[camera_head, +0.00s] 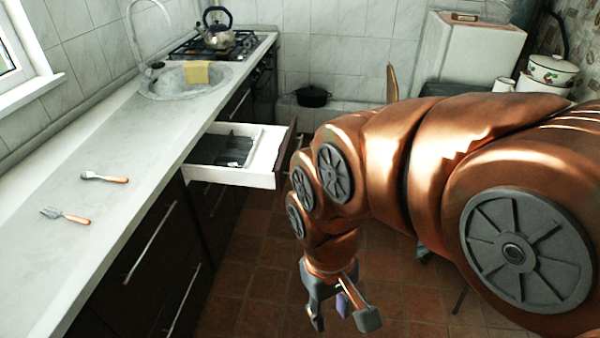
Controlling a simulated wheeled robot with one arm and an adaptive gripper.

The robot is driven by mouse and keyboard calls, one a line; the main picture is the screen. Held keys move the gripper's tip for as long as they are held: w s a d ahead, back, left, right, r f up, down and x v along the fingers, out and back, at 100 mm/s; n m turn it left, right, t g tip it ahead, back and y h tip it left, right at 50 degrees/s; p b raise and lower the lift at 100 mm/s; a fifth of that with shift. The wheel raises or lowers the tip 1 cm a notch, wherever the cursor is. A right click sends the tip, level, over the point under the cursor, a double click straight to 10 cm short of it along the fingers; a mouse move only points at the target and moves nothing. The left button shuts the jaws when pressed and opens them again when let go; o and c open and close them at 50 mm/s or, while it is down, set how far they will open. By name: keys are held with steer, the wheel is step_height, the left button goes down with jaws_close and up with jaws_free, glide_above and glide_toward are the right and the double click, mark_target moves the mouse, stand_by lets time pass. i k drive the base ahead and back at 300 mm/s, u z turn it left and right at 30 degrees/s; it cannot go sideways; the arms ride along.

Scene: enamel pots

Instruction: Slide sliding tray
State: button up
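A drawer (231,177) with white walls stands pulled out from the dark cabinet under the counter. Inside it lies a dark grey tray (222,149), toward the left part, with white drawer floor bare to its right. My gripper (343,314) hangs over the tiled floor at the lower middle, to the right of and nearer than the drawer, apart from it. My copper-coloured arm covers the right side of the view.
A fork (66,215) and a spoon (104,177) lie on the pale counter (125,140). A sink (185,80) with a yellow cloth and a stove with a kettle (217,28) are farther back. A black pot (312,96) stands by the back wall. Floor between cabinet and arm is clear.

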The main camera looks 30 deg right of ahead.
mark_target(264, 156)
steer(key=u, duration=0.3)
steer(key=k, duration=0.25)
steer(key=z, duration=1.2)
steer(key=i, duration=1.3)
steer(key=u, duration=1)
steer(key=k, duration=0.25)
steer(key=z, duration=0.75)
steer(key=i, duration=0.55)
steer(key=u, duration=0.4)
